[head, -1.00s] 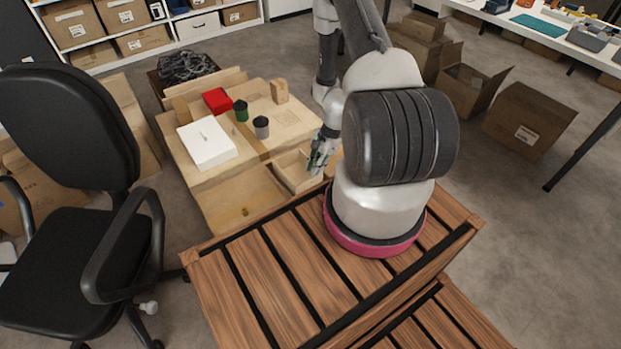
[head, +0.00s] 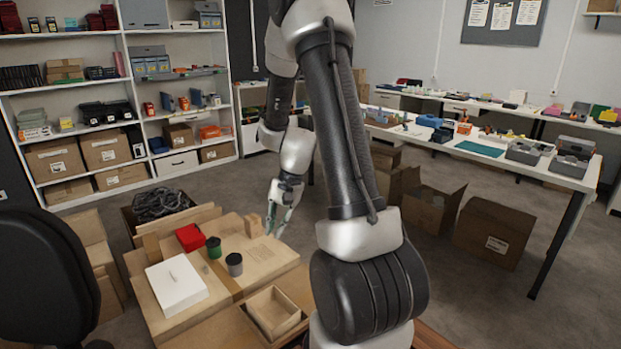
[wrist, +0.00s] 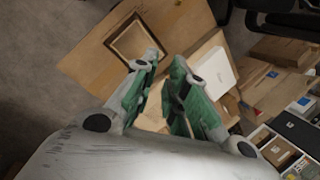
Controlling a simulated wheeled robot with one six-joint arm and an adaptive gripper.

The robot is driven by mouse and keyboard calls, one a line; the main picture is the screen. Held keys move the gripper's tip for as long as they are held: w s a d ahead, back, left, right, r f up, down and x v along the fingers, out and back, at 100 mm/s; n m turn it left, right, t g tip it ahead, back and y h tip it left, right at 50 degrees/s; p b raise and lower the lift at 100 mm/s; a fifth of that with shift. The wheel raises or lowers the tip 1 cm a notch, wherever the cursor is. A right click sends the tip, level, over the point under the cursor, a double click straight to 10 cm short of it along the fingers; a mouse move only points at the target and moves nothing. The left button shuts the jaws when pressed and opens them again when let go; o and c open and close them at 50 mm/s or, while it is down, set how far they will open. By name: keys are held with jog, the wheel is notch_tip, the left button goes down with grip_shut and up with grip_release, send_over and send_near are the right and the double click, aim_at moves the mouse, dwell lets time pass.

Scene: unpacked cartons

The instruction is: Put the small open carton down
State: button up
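The small open carton (head: 289,324) stands upright and empty on a tan cardboard surface at the bottom of the head view. My gripper (head: 279,228) is up and behind the carton in the head view, over the far right part of the large carton (head: 235,285).
On the large carton are a white box (head: 176,285), a red box (head: 190,237), a green can (head: 214,247), a grey can (head: 234,264) and a tan block (head: 254,225). A black chair (head: 45,275) is at left. Open cartons (head: 433,213) stand on the floor at right.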

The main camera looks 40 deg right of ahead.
jog(key=s+a+r+n+t+h, duration=0.1)
jog(key=s+a+r+n, duration=0.2)
jog(key=r, duration=0.6)
jog(key=s+a+r+n+h, duration=0.1)
jog(key=s+r+n, duration=0.2)
jog(key=s+r, duration=0.4)
jog(key=s+r+n+t+h, duration=0.1)
jog(key=s+r+n+t, duration=0.1)
jog(key=s+r+n, duration=0.2)
jog(key=s+r, duration=0.3)
jog(key=s, duration=0.3)
jog(key=shift+r, duration=0.35)
